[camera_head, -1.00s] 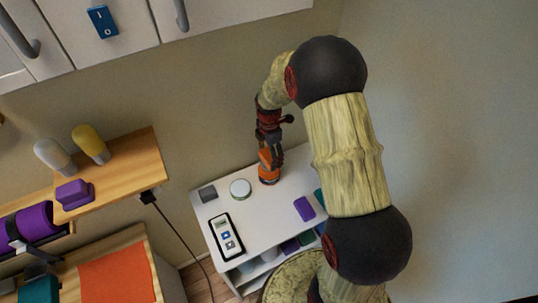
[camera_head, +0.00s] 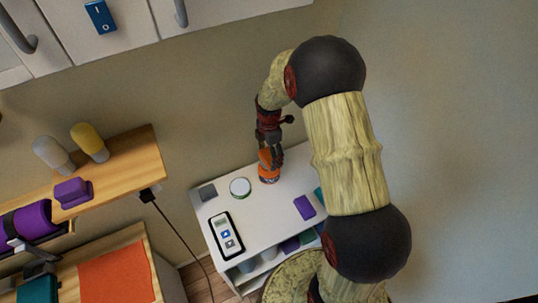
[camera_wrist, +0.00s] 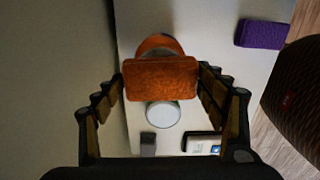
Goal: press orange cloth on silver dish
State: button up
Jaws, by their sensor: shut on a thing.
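The orange cloth (camera_wrist: 165,80) is a flat, block-like piece in the middle of the wrist view. My gripper (camera_wrist: 160,74) is shut on it, with one finger at each side. In the head view my gripper (camera_head: 269,150) points down over the far part of the white table. A round orange thing with a grey rim (camera_wrist: 157,43) shows just behind the cloth; the cloth hides part of it. I cannot tell whether they touch. A pale round dish (camera_head: 240,187) lies left of the gripper and also shows below the cloth in the wrist view (camera_wrist: 163,114). Which is the silver dish is unclear.
The white table (camera_head: 265,225) also holds a small grey block (camera_head: 207,192), a white device with a dark edge (camera_head: 226,236) and a purple block (camera_head: 304,207). A wall stands close behind. A wooden shelf (camera_head: 130,165) with bottles is at the left.

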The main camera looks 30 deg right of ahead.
aim_at(269, 155)
jog(key=shift+f, duration=0.5)
dwell(0.3)
dwell(0.5)
jog(key=shift+r+p, duration=1.9)
jog(key=shift+r, duration=1.7)
